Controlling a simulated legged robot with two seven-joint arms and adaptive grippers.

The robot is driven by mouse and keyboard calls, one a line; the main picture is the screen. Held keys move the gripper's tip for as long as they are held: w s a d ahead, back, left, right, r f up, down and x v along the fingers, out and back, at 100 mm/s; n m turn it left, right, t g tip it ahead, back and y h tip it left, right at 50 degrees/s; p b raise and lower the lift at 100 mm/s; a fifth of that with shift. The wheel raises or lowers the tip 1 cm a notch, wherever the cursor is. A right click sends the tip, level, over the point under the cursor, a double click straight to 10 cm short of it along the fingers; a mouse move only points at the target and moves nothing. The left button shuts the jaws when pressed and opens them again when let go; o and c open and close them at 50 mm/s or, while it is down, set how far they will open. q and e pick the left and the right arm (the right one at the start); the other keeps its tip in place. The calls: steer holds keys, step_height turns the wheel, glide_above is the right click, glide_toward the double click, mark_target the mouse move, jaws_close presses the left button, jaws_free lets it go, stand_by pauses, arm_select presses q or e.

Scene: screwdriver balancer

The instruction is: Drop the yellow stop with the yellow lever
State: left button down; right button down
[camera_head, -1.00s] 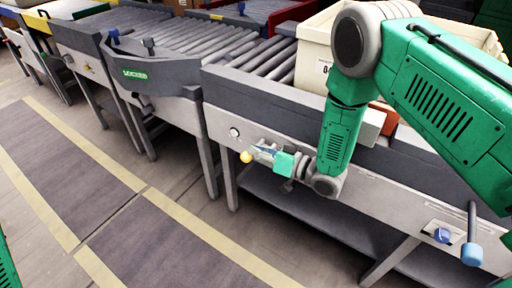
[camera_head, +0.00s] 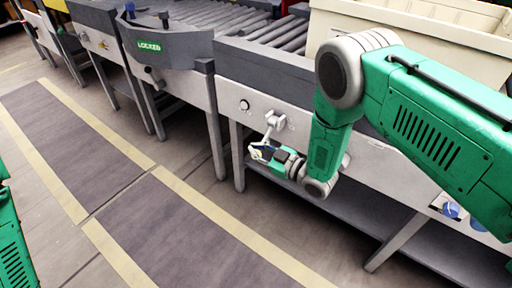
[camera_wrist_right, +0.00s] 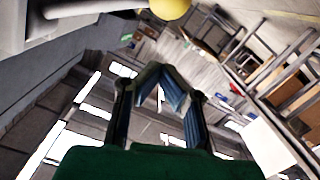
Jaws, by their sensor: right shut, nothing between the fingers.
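My right gripper (camera_head: 261,153) is shut and empty, just below a pale lever arm (camera_head: 271,124) on the front panel of the near conveyor. In the right wrist view its two fingers (camera_wrist_right: 160,72) meet at the tips. The lever's yellow ball knob (camera_wrist_right: 171,7) shows at the top edge of that view, beyond the fingertips and apart from them. The pale lever arm (camera_wrist_right: 85,8) runs left from the knob. In the head view the knob is not clearly seen beside the gripper. I cannot pick out the yellow stop. My left gripper is not in view.
A roller conveyor (camera_head: 290,37) carries a cream crate (camera_head: 420,35) at the right. A round button (camera_head: 244,104) sits left of the lever. A green LOCKED sign (camera_head: 149,46) is on the neighbouring section. A blue knob (camera_head: 451,210) is at lower right. The striped floor is clear.

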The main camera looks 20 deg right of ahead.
steer(key=shift+n, duration=0.6)
steer(key=f, duration=0.1)
steer(key=f+b, duration=0.1)
steer(key=d+f+b, duration=0.1)
steer(key=f, duration=0.1)
steer(key=shift+w, duration=0.25)
steer(key=shift+f, duration=0.2)
